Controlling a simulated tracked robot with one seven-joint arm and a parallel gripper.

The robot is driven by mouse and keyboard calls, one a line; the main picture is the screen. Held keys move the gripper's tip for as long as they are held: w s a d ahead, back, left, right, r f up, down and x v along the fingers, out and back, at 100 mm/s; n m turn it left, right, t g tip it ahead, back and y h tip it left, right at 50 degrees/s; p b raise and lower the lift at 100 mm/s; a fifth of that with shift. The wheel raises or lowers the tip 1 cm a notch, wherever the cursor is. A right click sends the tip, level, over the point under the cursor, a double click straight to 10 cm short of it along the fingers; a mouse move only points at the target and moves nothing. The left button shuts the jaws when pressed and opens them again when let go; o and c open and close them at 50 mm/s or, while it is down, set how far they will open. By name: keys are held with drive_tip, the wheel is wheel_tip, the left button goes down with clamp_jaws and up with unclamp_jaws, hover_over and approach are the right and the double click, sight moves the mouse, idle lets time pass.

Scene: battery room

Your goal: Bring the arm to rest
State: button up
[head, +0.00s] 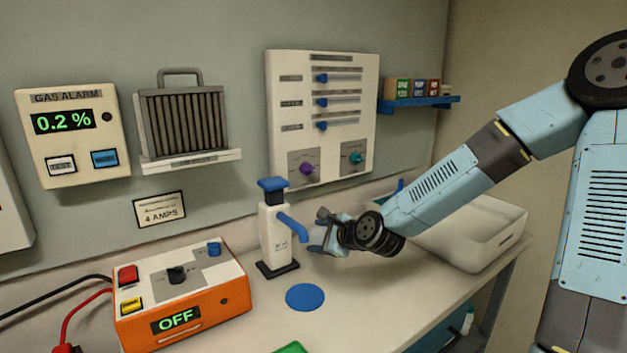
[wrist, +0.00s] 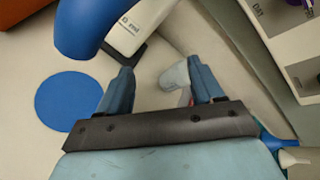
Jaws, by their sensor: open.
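My arm reaches in from the right in the head view, and my gripper (head: 322,236) is just right of the white dispenser (head: 275,240) with a blue top and blue spout. In the wrist view my gripper (wrist: 164,88) is open, with its two blue fingers apart. A small pale piece (wrist: 175,78) shows near the right finger; I cannot tell whether it is touching. The blue spout (wrist: 92,25) fills the upper left there, close to the left finger. A flat blue disc (wrist: 68,103) lies on the bench, left of my gripper; it also shows in the head view (head: 305,297).
An orange charger box (head: 185,300) reading OFF stands at the left. A white tray (head: 490,258) sits under my forearm at the right. The slider panel (head: 322,115), gas alarm (head: 72,135) and blue shelf (head: 418,103) are on the wall. The front bench is mostly clear.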

drive_tip(key=s+d+n+g+h, duration=0.3)
drive_tip(key=s+d+n+h, duration=0.35)
drive_tip(key=d+n, duration=0.3)
drive_tip(key=s+d+r+n, duration=0.3)
drive_tip(key=s+d+r, duration=0.1)
drive_tip(key=s, duration=0.3)
drive_tip(key=s+d+r+n+h, duration=0.1)
drive_tip(key=s+d+r+n, duration=0.1)
drive_tip(key=s+d+r, duration=0.2)
drive_tip(key=s+d+r+n+g, duration=0.1)
drive_tip(key=s+d+r+n, duration=0.2)
drive_tip(key=s+r, duration=0.5)
drive_tip(key=s+d, duration=0.1)
drive_tip(key=s, duration=0.2)
drive_tip(key=shift+s+r+n+h, duration=0.3)
drive_tip(key=shift+r+n+h, duration=0.05)
drive_tip(key=shift+d, duration=0.1)
